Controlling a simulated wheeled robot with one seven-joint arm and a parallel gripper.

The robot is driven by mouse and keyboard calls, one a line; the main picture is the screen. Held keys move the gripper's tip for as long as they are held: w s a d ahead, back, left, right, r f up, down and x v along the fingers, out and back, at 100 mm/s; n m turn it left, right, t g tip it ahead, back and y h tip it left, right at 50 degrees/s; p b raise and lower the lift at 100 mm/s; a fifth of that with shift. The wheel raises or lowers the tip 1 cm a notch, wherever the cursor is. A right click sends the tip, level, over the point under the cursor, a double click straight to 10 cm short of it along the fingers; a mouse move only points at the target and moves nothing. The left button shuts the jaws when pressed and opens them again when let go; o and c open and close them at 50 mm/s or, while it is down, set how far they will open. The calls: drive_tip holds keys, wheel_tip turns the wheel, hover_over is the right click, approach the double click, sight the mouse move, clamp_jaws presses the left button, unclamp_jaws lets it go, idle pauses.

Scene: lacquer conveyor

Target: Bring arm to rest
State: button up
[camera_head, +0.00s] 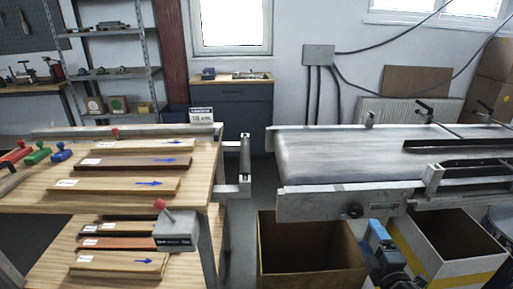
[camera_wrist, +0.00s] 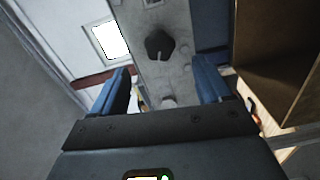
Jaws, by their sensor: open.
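My gripper (camera_wrist: 163,72) shows its two blue fingers in the wrist view, spread wide apart with nothing between them. Beyond the fingers is the grey conveyor side frame with a dark knob (camera_wrist: 159,45), apart from them as far as I can tell. In the head view my gripper (camera_head: 378,235) appears as a blue and dark shape low at the right, below the conveyor (camera_head: 350,155) and between two cardboard boxes. My arm behind it is mostly out of view.
An open cardboard box (camera_head: 310,255) stands left of my gripper, and another box with a yellow stripe (camera_head: 450,250) stands right. A wooden table (camera_head: 25,200) at the left carries several boards with blue arrows. A narrow floor gap separates table and conveyor.

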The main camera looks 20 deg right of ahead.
drive_tip(key=s+a+m+y, duration=0.2)
drive_tip(key=s+a+m, duration=0.4)
drive_tip(key=s+a, duration=1.05)
drive_tip(key=s+a+r+m+g+y, duration=0.1)
drive_tip(key=s+a+r+m, duration=0.2)
drive_tip(key=s+r, duration=0.3)
drive_tip(key=s+a+r+m+g+y, duration=0.1)
drive_tip(key=s+r, duration=0.6)
drive_tip(key=s, duration=0.8)
drive_tip(key=a+m+y, duration=0.1)
drive_tip(key=a+m, duration=0.1)
drive_tip(key=m, duration=0.1)
drive_tip(key=shift+a+r+m+g, duration=0.2)
drive_tip(key=shift+a+m+g, duration=0.1)
drive_tip(key=shift+m, duration=0.1)
